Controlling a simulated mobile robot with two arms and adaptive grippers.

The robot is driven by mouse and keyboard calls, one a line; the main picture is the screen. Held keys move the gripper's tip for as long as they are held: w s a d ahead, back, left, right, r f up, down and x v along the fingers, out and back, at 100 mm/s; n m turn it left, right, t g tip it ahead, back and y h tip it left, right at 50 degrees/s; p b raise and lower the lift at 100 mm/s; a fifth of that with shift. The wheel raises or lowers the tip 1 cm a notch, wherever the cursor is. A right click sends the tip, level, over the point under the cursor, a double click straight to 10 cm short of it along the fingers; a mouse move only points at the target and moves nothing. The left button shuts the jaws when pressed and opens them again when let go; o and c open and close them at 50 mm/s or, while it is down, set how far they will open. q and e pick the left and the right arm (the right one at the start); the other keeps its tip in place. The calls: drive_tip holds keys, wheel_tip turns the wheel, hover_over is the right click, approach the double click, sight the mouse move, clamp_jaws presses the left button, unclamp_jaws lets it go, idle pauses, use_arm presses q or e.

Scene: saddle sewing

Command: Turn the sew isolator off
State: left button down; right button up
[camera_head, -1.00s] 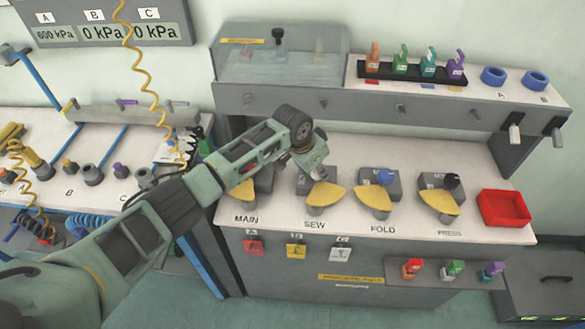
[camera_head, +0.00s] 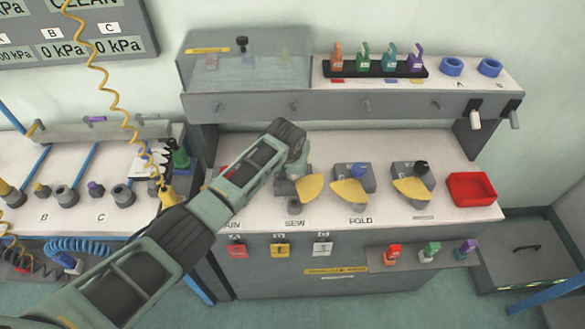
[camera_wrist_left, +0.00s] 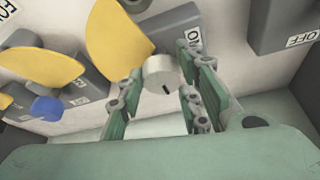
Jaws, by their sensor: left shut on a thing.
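An ON label (camera_wrist_left: 194,40) shows beside this knob. My right gripper is not in view.
The fold isolator with a blue knob (camera_head: 358,170) and the press isolator with a black knob (camera_head: 421,166) stand to the right. A red tray (camera_head: 471,188) is at the bench's right end. A grey shelf (camera_head: 380,103) overhangs the back. An OFF label (camera_wrist_left: 302,40) marks a neighbouring box.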

use_arm(q)
drive_tip(key=shift+d, duration=0.25)
drive_tip(key=c, duration=1.7)
unclamp_jaws()
drive_tip(key=o, duration=0.4)
drive_tip(key=shift+d, duration=0.1)
drive_tip(key=shift+c, duration=0.2)
drive_tip(key=shift+a, duration=0.2)
drive_tip(key=shift+r, duration=0.25)
drive_tip(key=d+v, duration=0.1)
drive_tip(key=v, duration=1)
drive_tip(key=shift+s+a+r, duration=0.2)
drive_tip(key=shift+s+a, duration=0.05)
drive_tip(key=shift+a, duration=0.25)
